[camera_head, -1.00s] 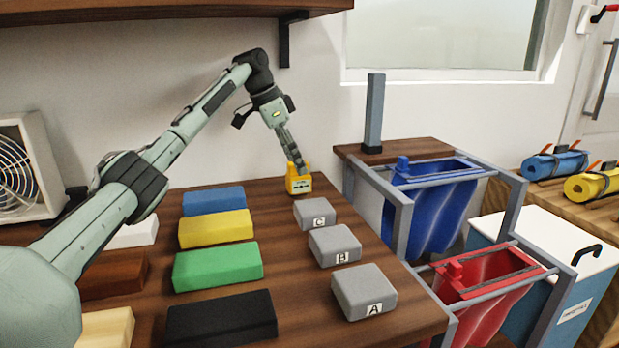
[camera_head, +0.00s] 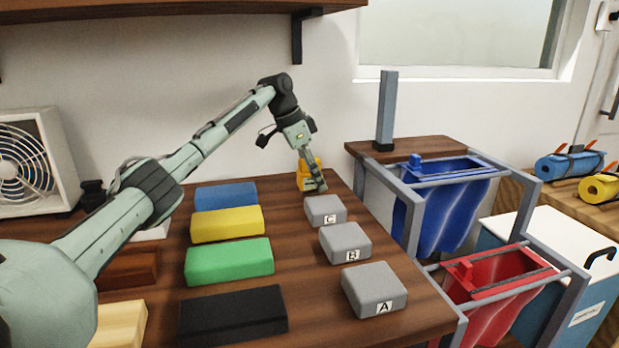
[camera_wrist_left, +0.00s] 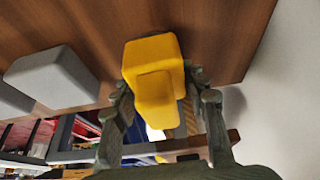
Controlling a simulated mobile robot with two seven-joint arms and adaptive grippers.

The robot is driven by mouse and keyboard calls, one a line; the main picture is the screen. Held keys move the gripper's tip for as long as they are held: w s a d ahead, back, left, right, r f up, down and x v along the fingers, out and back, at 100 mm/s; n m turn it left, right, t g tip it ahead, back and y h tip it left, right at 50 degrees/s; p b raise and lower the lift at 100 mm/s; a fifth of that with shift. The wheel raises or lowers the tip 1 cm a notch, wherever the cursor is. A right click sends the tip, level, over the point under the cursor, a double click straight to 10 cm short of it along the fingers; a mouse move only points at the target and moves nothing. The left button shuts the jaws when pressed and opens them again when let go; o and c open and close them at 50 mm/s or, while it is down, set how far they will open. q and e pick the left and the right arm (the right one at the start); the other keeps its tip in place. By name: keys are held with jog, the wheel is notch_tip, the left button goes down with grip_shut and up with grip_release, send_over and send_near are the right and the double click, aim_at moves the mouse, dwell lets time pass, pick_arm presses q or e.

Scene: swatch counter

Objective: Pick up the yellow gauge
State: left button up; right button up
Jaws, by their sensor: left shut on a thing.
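The yellow gauge (camera_head: 303,184) is at the far end of the dark wooden counter, behind grey block C (camera_head: 325,210). My left gripper (camera_head: 317,182) reaches down to it and partly covers it in the head view. In the left wrist view the gauge (camera_wrist_left: 152,60) is a yellow block with a smaller raised part, between the two fingers of my left gripper (camera_wrist_left: 158,100). The gripper is shut on it. I cannot tell whether the gauge is clear of the counter. My right gripper is not in view.
Grey blocks B (camera_head: 345,243) and A (camera_head: 374,289) stand along the counter's right side. Blue, yellow, green and black blocks (camera_head: 233,313) form a row to their left. A fan (camera_head: 30,160) stands at left. Blue (camera_head: 449,205) and red (camera_head: 490,285) bins are at right.

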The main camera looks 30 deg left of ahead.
pick_arm(q)
jog(key=c, duration=0.5)
jog(key=shift+r, duration=0.2)
notch_tip(320, 180, up, 10)
jog(key=shift+f, duration=0.1)
jog(key=o, duration=0.6)
jog(key=shift+c, duration=0.2)
jog(key=shift+f, duration=0.1)
jog(key=shift+c, duration=1.4)
